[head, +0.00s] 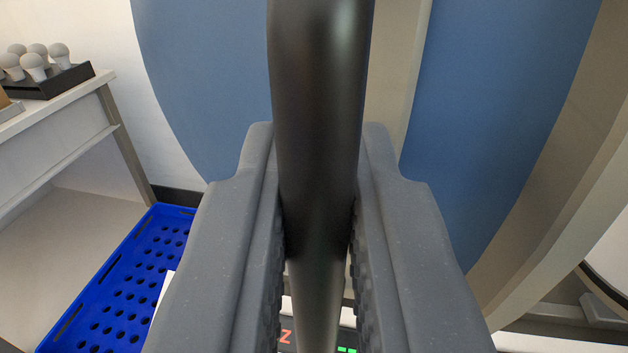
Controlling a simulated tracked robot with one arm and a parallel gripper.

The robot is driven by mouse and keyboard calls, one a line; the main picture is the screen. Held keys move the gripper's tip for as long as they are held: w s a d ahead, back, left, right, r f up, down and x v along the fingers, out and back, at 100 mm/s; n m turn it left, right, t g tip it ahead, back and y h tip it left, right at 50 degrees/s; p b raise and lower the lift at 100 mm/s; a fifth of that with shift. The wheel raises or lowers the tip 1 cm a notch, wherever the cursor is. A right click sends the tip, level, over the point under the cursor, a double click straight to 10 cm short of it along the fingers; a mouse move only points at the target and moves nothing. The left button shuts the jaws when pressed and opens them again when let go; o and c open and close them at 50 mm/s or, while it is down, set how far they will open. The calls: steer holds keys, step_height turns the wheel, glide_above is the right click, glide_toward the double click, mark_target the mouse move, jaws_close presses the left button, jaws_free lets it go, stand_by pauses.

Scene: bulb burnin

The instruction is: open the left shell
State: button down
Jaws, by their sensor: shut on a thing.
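A dark, round, upright bar (318,110), which looks like a handle, runs down the middle of the head view. My gripper (318,215) is shut on this bar, one grey finger on each side of it. Behind the bar are large curved blue panels (490,110) with a beige strip (400,70) between them. They look like shell parts; I cannot tell which panel the bar belongs to. My fingers and the bar hide the middle of the panels and the bar's lower end.
A blue perforated crate (125,285) is at the lower left. A table (70,125) at the left bears a dark tray (60,82) with several white bulbs (38,58). A panel with red and green lit characters (347,349) shows partly at the bottom.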

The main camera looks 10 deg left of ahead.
steer(key=shift+f, duration=0.1)
steer(key=c, duration=1.8)
jaws_free()
steer(key=s+d, duration=0.2)
steer(key=s, duration=1.1)
steer(key=shift+s+d, duration=0.3)
steer(key=shift+d, duration=0.05)
